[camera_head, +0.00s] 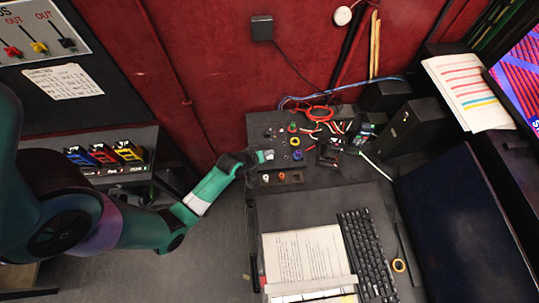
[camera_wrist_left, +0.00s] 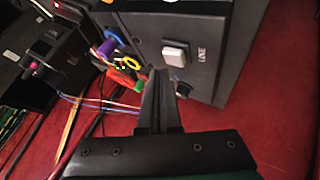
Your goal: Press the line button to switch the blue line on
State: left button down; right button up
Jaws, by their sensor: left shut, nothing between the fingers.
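The line button is a pale, rounded square button (camera_wrist_left: 175,52) on a dark panel, with the white word "LINE" beside it. My left gripper (camera_wrist_left: 160,76) is shut and empty. In the wrist view its fingertips show just below and left of the button, with a visible offset from it; I cannot tell the depth gap. In the head view the left gripper (camera_head: 261,157) is at the left edge of the dark control panel (camera_head: 257,129), and the button is too small there to make out clearly. No lit blue line can be told. My right gripper is not in view.
Colored rings and cables (camera_head: 318,114) crowd the panel's back and right. A small block with two knobs (camera_head: 280,177) sits in front of the gripper. A paper sheet (camera_head: 303,255) and a keyboard (camera_head: 366,250) lie nearer. A shelf with colored boxes (camera_head: 103,155) stands at left.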

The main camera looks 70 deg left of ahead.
pick_arm(q)
jog(key=shift+f, duration=0.1)
jog(key=shift+f, duration=0.35)
jog(key=shift+f+b, duration=0.5)
jog(key=shift+b, duration=0.15)
dwell(0.5)
jog(key=shift+r+p, duration=0.95)
jog(key=shift+p, duration=0.05)
notch_tip(320, 180, up, 5)
jog(key=p, duration=0.5)
jog(key=shift+r, duration=0.1)
